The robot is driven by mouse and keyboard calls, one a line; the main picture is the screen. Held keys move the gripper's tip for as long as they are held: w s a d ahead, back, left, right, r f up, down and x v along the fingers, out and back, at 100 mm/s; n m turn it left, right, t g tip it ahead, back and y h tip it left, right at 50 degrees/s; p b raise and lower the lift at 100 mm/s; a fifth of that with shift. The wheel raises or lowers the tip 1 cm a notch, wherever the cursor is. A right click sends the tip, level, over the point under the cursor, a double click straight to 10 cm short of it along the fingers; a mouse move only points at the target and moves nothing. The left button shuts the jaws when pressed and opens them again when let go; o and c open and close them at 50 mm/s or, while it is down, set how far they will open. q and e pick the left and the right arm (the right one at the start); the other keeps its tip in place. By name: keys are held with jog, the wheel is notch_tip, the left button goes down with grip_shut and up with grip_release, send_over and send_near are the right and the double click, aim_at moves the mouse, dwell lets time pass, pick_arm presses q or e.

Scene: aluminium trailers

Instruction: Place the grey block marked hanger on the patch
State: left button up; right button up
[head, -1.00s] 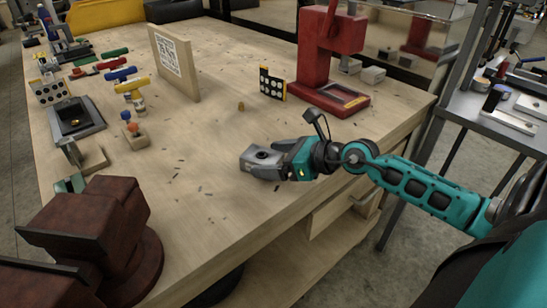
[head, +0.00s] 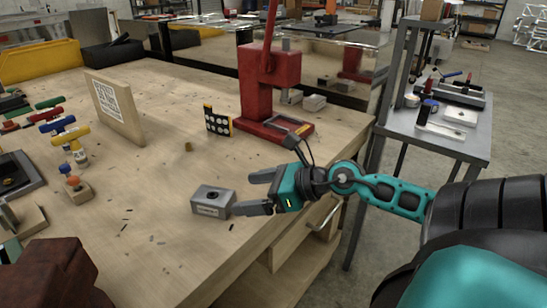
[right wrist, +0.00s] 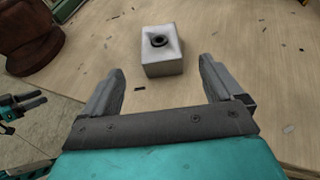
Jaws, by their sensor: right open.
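The grey block (head: 212,200) sits upright on the wooden table, with a dark round hole on top and a label on its front too small to read. It also shows in the right wrist view (right wrist: 161,51), ahead of the fingers. My right gripper (head: 248,193) is open and empty just right of the block, fingers pointing at it, with a small gap between. Both open fingers (right wrist: 160,85) show in the wrist view. A teal part with dark prongs at the left edge of the wrist view looks like my left gripper (right wrist: 22,105). I cannot make out a patch.
A red press (head: 270,85) stands at the back right, near a dotted board (head: 217,121). A dark red vise (head: 50,280) is front left. Table around the block is mostly clear.

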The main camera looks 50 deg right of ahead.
jog(key=shift+v, duration=2.35)
